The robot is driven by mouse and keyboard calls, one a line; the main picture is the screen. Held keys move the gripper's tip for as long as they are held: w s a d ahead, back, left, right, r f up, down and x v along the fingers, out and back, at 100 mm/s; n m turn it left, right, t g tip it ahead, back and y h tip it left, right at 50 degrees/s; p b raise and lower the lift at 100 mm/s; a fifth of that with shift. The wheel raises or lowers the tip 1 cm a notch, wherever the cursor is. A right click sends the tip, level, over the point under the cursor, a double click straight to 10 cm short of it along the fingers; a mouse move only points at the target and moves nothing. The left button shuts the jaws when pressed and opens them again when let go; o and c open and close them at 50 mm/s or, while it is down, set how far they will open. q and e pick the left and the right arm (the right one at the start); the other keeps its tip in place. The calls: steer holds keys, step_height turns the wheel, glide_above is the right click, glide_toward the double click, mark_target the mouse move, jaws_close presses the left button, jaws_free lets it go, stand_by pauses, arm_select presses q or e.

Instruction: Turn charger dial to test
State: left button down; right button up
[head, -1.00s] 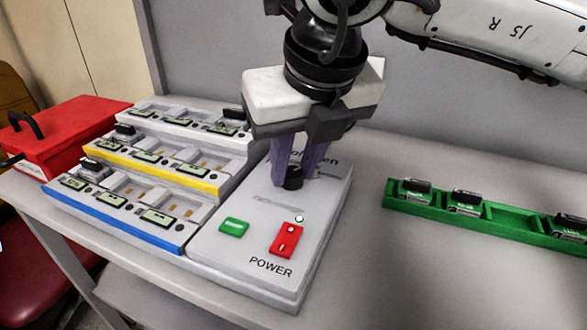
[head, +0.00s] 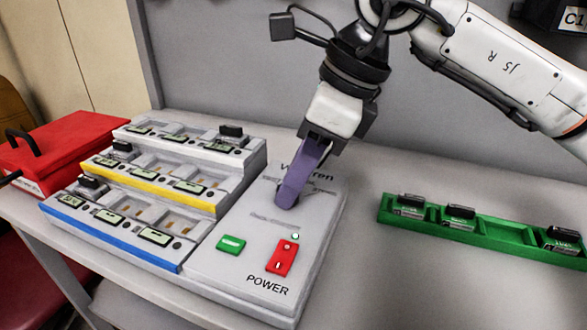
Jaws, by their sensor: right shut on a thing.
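The charger (head: 225,268) is a grey unit with a flat control panel at its right side. My right gripper (head: 286,200) points down at the upper part of this panel, its purple fingers shut on the dial. The fingers now line up one behind the other and hide nearly all of the dial and part of the lettering around it. The panel also carries a green button (head: 231,245), a red power switch (head: 282,257) and a small light (head: 295,236) above the switch. My left gripper is not in view.
Stepped charging bays with white, yellow and blue edges (head: 110,240) stand left of the panel. A red toolbox (head: 70,145) is at the far left. A green tray (head: 510,232) with several small modules lies to the right. The table between panel and tray is clear.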

steer(key=n, duration=0.1)
steer(key=n+g+p, duration=0.1)
steer(key=shift+w+r+n, duration=0.1)
steer(key=shift+r+n, duration=0.1)
steer(key=shift+n, duration=0.1)
steer(key=shift+w+n+g+p, duration=0.1)
steer(key=shift+n+g+p, duration=0.3)
steer(key=shift+n+p, duration=0.55)
steer(key=shift+f+n, duration=0.1)
steer(key=shift+n, duration=0.25)
steer(key=o, duration=1)
steer(key=shift+o, duration=0.2)
